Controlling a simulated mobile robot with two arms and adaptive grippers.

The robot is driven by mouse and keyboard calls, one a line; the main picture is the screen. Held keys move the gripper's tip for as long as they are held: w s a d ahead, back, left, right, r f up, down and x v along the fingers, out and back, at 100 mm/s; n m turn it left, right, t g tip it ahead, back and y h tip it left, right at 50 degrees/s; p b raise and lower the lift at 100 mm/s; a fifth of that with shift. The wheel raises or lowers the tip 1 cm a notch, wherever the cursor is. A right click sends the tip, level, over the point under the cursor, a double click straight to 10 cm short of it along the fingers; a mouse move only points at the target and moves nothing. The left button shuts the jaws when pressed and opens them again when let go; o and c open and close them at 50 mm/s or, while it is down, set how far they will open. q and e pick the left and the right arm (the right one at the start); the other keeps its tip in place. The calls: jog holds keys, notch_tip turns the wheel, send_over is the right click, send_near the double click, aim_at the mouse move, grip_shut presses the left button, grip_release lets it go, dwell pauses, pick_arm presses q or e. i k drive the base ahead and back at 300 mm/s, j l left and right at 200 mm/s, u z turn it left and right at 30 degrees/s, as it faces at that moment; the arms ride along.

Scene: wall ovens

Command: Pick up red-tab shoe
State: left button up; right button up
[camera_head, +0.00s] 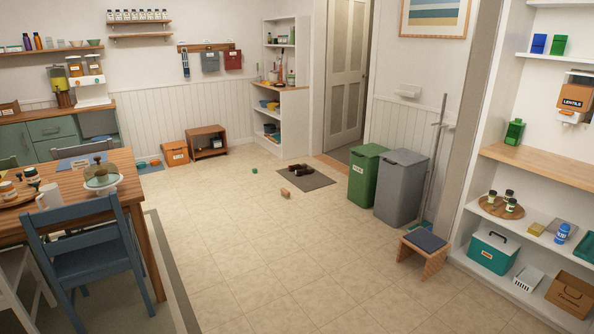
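A pair of dark brown shoes (300,167) lies on a grey-brown mat (318,181) on the floor, near the open doorway at the back. They lie close together, and at this size I cannot make out a red tab on either one. Neither of my grippers is in the view.
A small tan block (285,192) and a small green object (255,170) lie near the mat. Green (366,172) and grey (400,186) bins stand to the right, with a step stool (424,249). A table (112,193) and blue chair (90,255) stand left. The middle floor is clear.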

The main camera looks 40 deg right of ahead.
aim_at(293, 168)
jog(key=i+l+z, duration=0.2)
jog(key=i, duration=0.4)
jog(key=i+z, duration=0.2)
jog(key=i, duration=0.35)
jog(key=i+z, duration=0.2)
jog(key=i, duration=0.4)
jog(key=i+j+z, duration=0.2)
jog(key=i, duration=0.4)
jog(key=i+j+z, duration=0.2)
jog(key=i, duration=0.4)
jog(key=i+u, duration=0.15)
jog(key=i, duration=0.4)
jog(key=i+l+u, duration=0.1)
jog(key=i, duration=0.45)
jog(key=i+l+u, duration=0.15)
jog(key=i, duration=0.4)
jog(key=i+l+u, duration=0.1)
jog(key=i+l, duration=0.25)
jog(key=i, duration=0.2)
jog(key=i+j, duration=0.15)
jog(key=i, duration=0.6)
jog(key=i+j, duration=0.15)
jog(key=i, duration=0.6)
jog(key=i+j, duration=0.15)
jog(key=i, duration=0.55)
jog(key=i+z, duration=0.2)
jog(key=i, duration=0.5)
jog(key=i+j+z, duration=0.15)
jog(key=i, duration=0.55)
